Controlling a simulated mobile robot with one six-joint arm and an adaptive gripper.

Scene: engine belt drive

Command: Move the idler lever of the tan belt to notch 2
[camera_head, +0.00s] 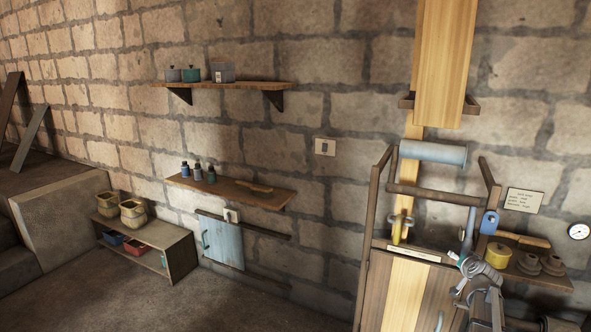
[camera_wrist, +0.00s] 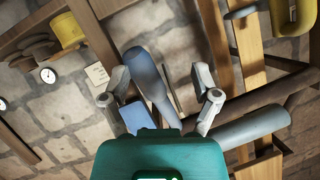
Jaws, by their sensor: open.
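The tan belt (camera_head: 405,290) is a pale upright strip on the wooden frame at the right, passing a blue-grey roller (camera_head: 432,152). It also shows in the wrist view (camera_wrist: 247,65). A blue-grey lever with a rounded handle (camera_wrist: 146,72) stands between the spread fingers of my gripper (camera_wrist: 160,98); no grip on it shows. In the head view the lever (camera_head: 469,227) rises just above my gripper (camera_head: 462,257). A blue plate (camera_wrist: 135,116) sits beside it, partly hidden by my gripper. Notches and their numbers cannot be made out.
A dark crossbar (camera_head: 432,194) spans the frame below the roller. A yellow hooked part (camera_head: 400,226) stands left of the lever. A shelf (camera_head: 535,276) at the right holds a yellow pot (camera_head: 497,255) and grey parts. A written card (camera_head: 523,200) hangs above it, unreadable.

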